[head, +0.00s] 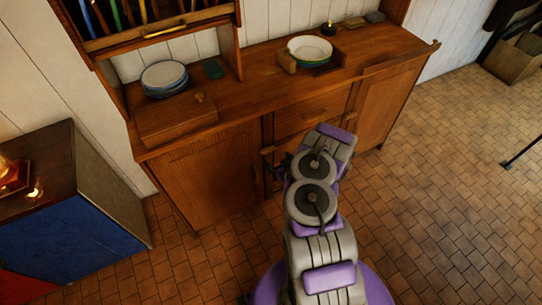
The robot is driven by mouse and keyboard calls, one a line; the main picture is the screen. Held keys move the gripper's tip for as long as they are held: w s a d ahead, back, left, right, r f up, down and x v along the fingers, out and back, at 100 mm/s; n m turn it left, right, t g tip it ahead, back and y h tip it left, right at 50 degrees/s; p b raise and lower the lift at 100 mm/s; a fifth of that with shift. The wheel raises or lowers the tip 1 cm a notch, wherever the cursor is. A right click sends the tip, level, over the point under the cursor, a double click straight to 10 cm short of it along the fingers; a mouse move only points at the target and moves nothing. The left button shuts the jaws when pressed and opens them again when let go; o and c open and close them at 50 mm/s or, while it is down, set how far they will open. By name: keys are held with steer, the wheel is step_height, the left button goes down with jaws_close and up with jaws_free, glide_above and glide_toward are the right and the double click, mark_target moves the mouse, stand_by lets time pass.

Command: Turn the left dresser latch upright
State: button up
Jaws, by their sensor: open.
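The wooden dresser (205,175) stands against the wall with its left door and right door (385,105) shut. A small light wooden piece at the inner edge of the left door, which looks like the left latch (267,150), seems to lie about level, not upright. My gripper (274,170) is just below and beside it, dark and small, in front of the dresser face. It is open; I see nothing between its fingers. My own arm hides part of the gripper and the lower middle of the dresser. I cannot tell whether a finger touches the latch.
The dresser top holds stacked plates (164,79), a wooden box (176,119) and a bowl (310,50) in a wooden holder. A blue-sided cabinet (60,225) stands at the left.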

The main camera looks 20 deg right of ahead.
mark_target(269, 151)
steer(key=b+x, duration=0.2)
steer(key=x, duration=0.5)
steer(key=shift+f, duration=0.2)
steer(key=shift+w+d+f+b, duration=0.1)
steer(key=shift+w+f+b, duration=0.05)
steer(key=shift+w+b, duration=0.35)
steer(key=shift+a, duration=0.35)
steer(key=shift+c, duration=0.4)
steer(key=shift+d, duration=0.25)
steer(key=c, duration=0.9)
steer(key=shift+o, duration=0.2)
steer(key=shift+a, duration=0.1)
